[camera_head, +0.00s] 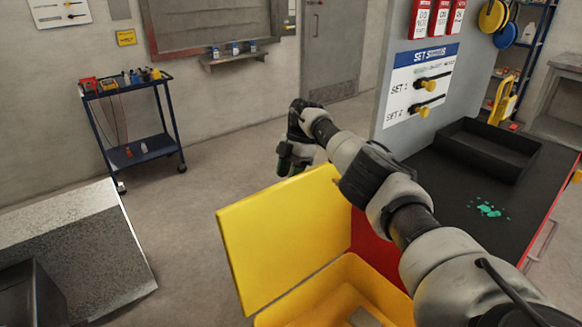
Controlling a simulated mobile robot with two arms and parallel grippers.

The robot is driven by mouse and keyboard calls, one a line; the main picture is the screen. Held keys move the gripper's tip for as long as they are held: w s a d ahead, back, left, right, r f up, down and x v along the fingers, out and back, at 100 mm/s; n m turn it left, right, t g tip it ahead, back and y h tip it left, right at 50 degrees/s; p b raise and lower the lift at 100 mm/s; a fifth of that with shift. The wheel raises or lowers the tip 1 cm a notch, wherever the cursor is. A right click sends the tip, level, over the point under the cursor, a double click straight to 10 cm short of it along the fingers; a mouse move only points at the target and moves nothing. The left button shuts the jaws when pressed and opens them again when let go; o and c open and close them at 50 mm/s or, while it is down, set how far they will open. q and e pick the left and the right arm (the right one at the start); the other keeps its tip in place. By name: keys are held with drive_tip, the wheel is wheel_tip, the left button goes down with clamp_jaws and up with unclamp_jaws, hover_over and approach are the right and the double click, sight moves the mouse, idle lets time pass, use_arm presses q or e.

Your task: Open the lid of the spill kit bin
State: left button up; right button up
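The spill kit bin (388,283) is yellow and stands at the bottom centre, cut off by the lower edge of the view. Its yellow lid (283,238) stands raised and tilted up on the bin's far left side, so part of the inside shows. A pale object (363,318) lies inside the bin. My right arm reaches in from the lower right, above the bin. My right gripper (290,162) hangs just beyond the lid's top edge, seemingly apart from it. Its fingers are dark and partly hidden, so its opening is unclear. My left gripper is out of view.
A workbench with a black top (440,180) stands right of the bin, with a black tray (487,150) and a green spill (487,208) on it. A blue trolley (150,148) stands at the far left. The floor between is clear.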

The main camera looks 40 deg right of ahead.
drive_tip(key=shift+b+v, duration=0.6)
drive_tip(key=shift+v, duration=1.55)
drive_tip(key=shift+s+a+r, duration=0.1)
drive_tip(key=shift+a, duration=0.1)
